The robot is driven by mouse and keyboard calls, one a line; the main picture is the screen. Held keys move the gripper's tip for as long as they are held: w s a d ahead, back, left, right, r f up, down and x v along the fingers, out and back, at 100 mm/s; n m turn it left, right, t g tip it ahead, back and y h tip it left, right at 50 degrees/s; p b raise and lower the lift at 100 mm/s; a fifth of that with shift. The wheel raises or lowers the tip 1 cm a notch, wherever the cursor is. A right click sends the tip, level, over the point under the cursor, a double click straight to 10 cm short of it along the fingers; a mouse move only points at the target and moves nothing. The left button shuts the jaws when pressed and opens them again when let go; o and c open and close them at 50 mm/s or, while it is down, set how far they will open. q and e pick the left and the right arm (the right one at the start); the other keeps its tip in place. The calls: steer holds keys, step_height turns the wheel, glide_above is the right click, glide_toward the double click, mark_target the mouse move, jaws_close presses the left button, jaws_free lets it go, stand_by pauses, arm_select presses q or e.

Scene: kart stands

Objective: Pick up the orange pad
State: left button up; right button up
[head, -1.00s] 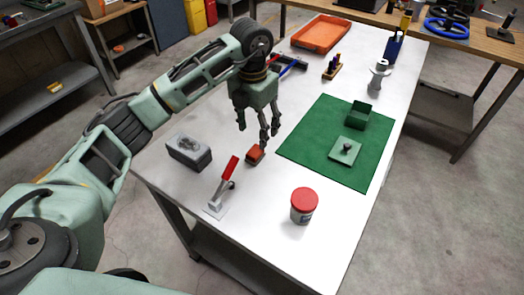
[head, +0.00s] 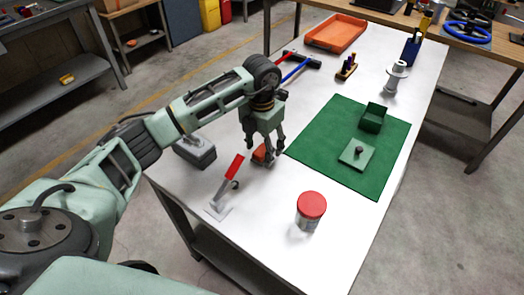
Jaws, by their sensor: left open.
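The orange pad (head: 259,154) is a small orange-red block lying on the white table, left of the green mat. My left gripper (head: 261,157) points down right at the pad, with its fingers open around or just in front of it. The fingers hide part of the pad, and I cannot tell whether they touch it. My right gripper is not in view.
A toggle clamp with a red handle (head: 235,167) stands close in front of the pad. A grey block (head: 197,153) lies to the left, partly behind my arm. A red-lidded jar (head: 311,208) stands at front right. The green mat (head: 315,141) holds a green box and its lid.

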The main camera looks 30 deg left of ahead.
arm_select(q)
steer(key=shift+f, duration=0.6)
steer(key=c, duration=1.2)
steer(key=shift+r, duration=0.1)
steer(key=shift+c, duration=0.2)
steer(key=shift+r, duration=0.45)
steer(key=r, duration=0.1)
steer(key=r+b, duration=0.1)
steer(key=w+r, duration=0.1)
steer(key=shift+w+d+r+b, duration=0.1)
steer(key=shift+d+r+b, duration=0.2)
steer(key=w+d+r+b, duration=0.2)
steer(key=w+r, duration=0.4)
steer(key=w, duration=0.4)
steer(key=shift+d+r, duration=0.2)
steer(key=shift+d, duration=0.3)
